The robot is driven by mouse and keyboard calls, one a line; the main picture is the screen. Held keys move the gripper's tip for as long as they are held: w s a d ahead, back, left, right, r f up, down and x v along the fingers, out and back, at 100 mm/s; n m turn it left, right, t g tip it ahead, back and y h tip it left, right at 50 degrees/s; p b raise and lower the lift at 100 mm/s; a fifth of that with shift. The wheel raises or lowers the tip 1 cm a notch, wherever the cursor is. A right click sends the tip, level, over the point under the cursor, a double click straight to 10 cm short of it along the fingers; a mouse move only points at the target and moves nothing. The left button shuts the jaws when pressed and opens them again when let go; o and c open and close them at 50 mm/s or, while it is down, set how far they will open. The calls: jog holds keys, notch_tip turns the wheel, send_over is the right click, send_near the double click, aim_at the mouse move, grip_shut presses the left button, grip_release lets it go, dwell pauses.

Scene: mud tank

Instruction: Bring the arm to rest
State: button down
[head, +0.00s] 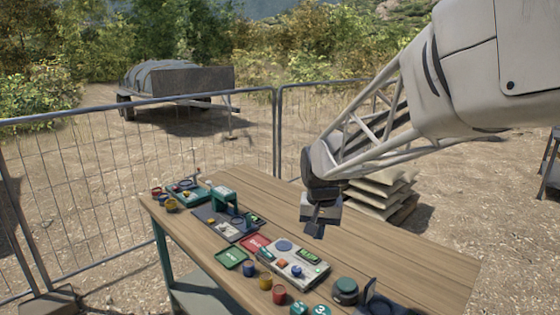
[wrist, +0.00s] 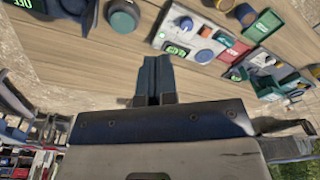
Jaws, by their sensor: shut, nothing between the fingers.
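My gripper (head: 314,231) is in the head view, held above the far middle part of the wooden table (head: 410,255), with the arm coming in from the upper right. Its fingers also show in the wrist view (wrist: 154,78); they are together with nothing between them. The fingers appear apart from the objects on the table. How far they are above the table top is hard to tell.
A grey panel with buttons (head: 293,264), a green tray (head: 231,258), a red tray (head: 255,243), small pots and a dark round button (head: 345,290) line the table's near side. Stacked sacks (head: 380,198) stand behind. A wire fence (head: 100,170) runs beyond. The table's right part is bare.

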jog(key=s+d, duration=0.4)
jog(key=s, duration=1)
jog(key=s+d+n+t, duration=0.1)
jog(key=s+d, duration=0.4)
jog(key=s, duration=0.9)
jog(key=shift+s+r+n, duration=0.3)
jog(key=shift+s+r, duration=0.05)
